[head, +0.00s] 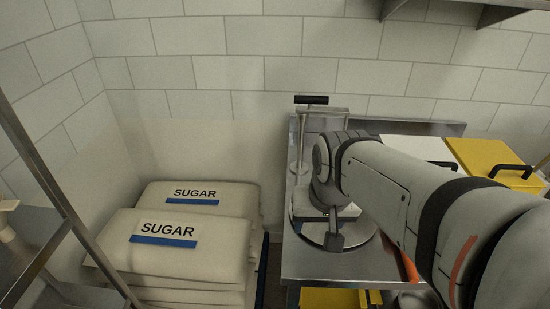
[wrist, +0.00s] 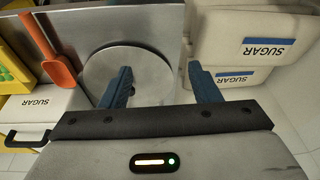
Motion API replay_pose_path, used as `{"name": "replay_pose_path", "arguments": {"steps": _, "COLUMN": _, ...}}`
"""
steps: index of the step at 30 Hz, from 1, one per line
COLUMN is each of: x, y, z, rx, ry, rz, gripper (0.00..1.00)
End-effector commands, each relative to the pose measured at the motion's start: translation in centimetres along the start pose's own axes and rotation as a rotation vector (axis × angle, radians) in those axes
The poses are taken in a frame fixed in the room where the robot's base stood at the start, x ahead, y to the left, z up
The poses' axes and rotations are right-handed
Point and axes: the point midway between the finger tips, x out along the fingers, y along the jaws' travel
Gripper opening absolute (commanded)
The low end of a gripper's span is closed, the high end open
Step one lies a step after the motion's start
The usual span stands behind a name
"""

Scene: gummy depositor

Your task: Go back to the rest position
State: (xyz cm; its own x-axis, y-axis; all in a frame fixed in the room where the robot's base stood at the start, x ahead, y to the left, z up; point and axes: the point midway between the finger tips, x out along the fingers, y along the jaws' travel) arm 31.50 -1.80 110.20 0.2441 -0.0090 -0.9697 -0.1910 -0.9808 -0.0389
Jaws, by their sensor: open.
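My gripper (wrist: 158,84) shows in the wrist view with two blue fingers spread wide apart and nothing between them. The arm hides much of the counter there, and only part of the gripper shows.
Stacked sugar sacks (head: 185,240) stand left of the counter. A press-like stand with a black handle (head: 311,100) rises behind my arm. A yellow-lidded bin (head: 490,155) and a white lid (head: 415,147) sit at the right.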

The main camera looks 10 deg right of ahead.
Motion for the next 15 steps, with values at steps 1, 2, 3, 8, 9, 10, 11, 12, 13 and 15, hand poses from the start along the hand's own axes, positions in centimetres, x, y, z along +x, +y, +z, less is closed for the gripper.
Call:
{"name": "replay_pose_path", "arguments": {"steps": 1, "x": -0.1, "y": -0.1, "z": 0.7, "rx": -0.065, "ry": 0.007, "rz": -0.004, "gripper": 0.56}}
{"name": "replay_pose_path", "arguments": {"steps": 2, "x": -0.1, "y": -0.1, "z": 0.9, "rx": -0.099, "ry": 0.01, "rz": -0.005, "gripper": 0.56}}
{"name": "replay_pose_path", "arguments": {"steps": 3, "x": -0.1, "y": -0.2, "z": 1.2, "rx": -0.137, "ry": 0.012, "rz": -0.007, "gripper": 0.56}}
{"name": "replay_pose_path", "arguments": {"steps": 8, "x": 0.0, "y": -1.4, "z": 1.9, "rx": -0.198, "ry": 0.015, "rz": -0.008, "gripper": 0.56}}
{"name": "replay_pose_path", "arguments": {"steps": 9, "x": 0.0, "y": -1.4, "z": 1.9, "rx": -0.199, "ry": 0.015, "rz": -0.008, "gripper": 0.56}}
{"name": "replay_pose_path", "arguments": {"steps": 10, "x": 0.0, "y": -1.4, "z": 1.9, "rx": -0.198, "ry": 0.015, "rz": -0.008, "gripper": 0.56}}
{"name": "replay_pose_path", "arguments": {"steps": 11, "x": 0.0, "y": -1.4, "z": 1.9, "rx": -0.198, "ry": 0.015, "rz": -0.008, "gripper": 0.56}}
{"name": "replay_pose_path", "arguments": {"steps": 12, "x": 0.0, "y": -1.4, "z": 1.9, "rx": -0.197, "ry": 0.015, "rz": -0.008, "gripper": 0.56}}
{"name": "replay_pose_path", "arguments": {"steps": 13, "x": 0.0, "y": -1.4, "z": 1.9, "rx": -0.197, "ry": 0.015, "rz": -0.008, "gripper": 0.56}}
{"name": "replay_pose_path", "arguments": {"steps": 15, "x": 0.0, "y": -1.4, "z": 1.9, "rx": -0.196, "ry": 0.015, "rz": -0.008, "gripper": 0.56}}
